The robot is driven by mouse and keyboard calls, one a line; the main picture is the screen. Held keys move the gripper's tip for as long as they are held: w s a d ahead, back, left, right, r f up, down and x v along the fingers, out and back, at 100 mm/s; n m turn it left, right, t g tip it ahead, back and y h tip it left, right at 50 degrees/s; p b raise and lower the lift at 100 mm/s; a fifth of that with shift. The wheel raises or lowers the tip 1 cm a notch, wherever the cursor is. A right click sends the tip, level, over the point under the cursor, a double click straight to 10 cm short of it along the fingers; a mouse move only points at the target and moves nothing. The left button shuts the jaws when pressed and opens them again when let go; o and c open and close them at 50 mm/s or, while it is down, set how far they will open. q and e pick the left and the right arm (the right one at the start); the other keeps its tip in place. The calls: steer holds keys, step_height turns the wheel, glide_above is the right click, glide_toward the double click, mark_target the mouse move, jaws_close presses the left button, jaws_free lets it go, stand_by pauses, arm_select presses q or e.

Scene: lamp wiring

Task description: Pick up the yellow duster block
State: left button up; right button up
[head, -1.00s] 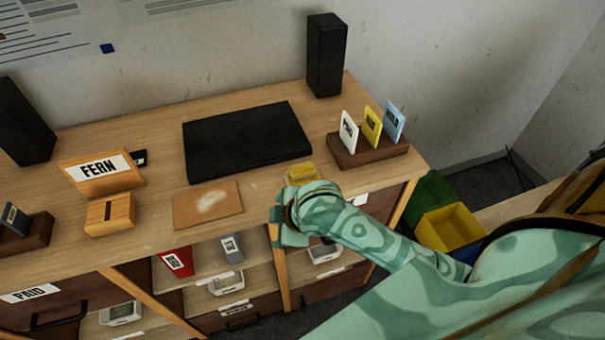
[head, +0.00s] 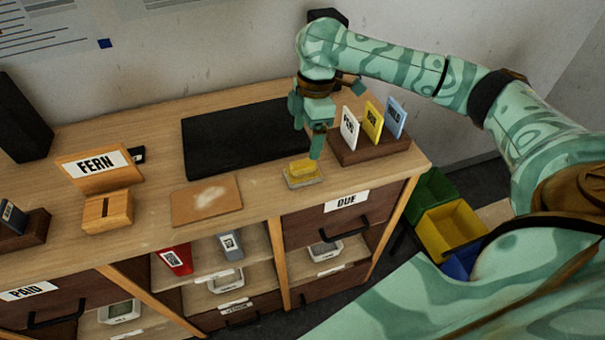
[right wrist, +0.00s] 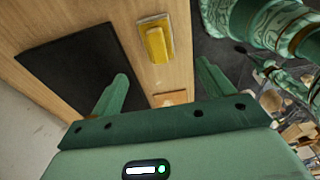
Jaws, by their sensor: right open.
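The yellow duster block (head: 303,170) lies on a pale base on the desk, just right of the brown board with a white smudge (head: 206,201). My right gripper (head: 311,140) is above and behind the duster block, pointing down, open and empty. In the right wrist view the duster block (right wrist: 155,42) lies ahead of the open fingers (right wrist: 157,88), apart from them. My left gripper is not in view.
A black mat (head: 235,140) lies behind the duster. A wooden rack (head: 362,147) with white, yellow and blue cards stands close to the right of my gripper. A FERN sign (head: 97,170) and a slotted wooden box (head: 108,211) stand at left.

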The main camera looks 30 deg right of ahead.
mark_target(303, 163)
steer(key=f, duration=0.2)
steer(key=f+b, duration=0.1)
steer(key=f, duration=0.3)
steer(key=shift+w+a+f+b, duration=0.1)
steer(key=shift+a+f+b, duration=0.2)
steer(key=shift+a+b, duration=0.1)
steer(key=f+b, duration=0.1)
steer(key=f, duration=0.1)
steer(key=f+b, duration=0.1)
steer(key=f, duration=0.2)
steer(key=shift+w+a+f, duration=0.1)
steer(key=shift+w, duration=0.1)
steer(key=shift+c, duration=0.3)
steer(key=c, duration=1)
